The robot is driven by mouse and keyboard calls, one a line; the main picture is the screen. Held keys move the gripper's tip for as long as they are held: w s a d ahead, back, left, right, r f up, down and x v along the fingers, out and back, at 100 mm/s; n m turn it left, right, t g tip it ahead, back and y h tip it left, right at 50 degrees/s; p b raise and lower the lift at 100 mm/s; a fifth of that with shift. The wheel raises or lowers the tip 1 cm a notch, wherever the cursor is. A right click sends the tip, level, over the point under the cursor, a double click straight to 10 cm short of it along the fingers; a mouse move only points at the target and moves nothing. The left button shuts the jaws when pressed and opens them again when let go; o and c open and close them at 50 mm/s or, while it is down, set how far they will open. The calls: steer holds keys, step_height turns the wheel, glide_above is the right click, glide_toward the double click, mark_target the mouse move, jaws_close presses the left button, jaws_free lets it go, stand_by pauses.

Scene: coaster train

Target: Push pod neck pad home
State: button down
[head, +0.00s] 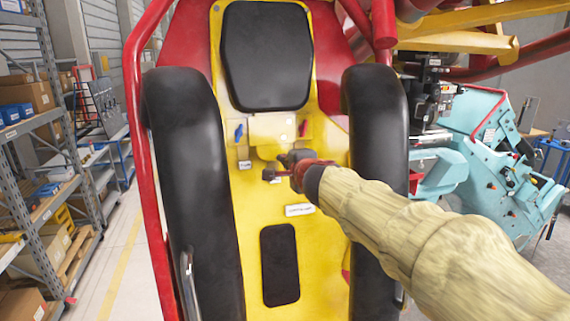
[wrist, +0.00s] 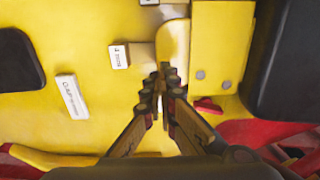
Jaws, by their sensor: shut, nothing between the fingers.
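The pod's yellow seat back (head: 235,240) stands upright before me. A yellow plate (head: 278,128) with two bolts sits below the large black pad (head: 265,55); it also shows in the wrist view (wrist: 212,62). A rounded yellow piece (wrist: 173,38) stands out beside that plate. I cannot tell which of these parts is the neck pad. My gripper (head: 291,158) is shut and empty, its tips close to the rounded piece. In the wrist view the shut fingertips (wrist: 163,75) overlap the piece's near end; contact is unclear. My gripper hides part of the piece in the head view.
Thick black side restraints (head: 190,180) flank the seat back. A blue lever (head: 238,132) and a red lever (head: 303,128) sit beside the plate. A smaller black pad (head: 280,265) is lower down. Shelves (head: 45,150) stand left and a turquoise machine (head: 490,165) right.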

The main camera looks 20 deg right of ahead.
steer(key=shift+x, duration=0.8)
steer(key=shift+w, duration=0.6)
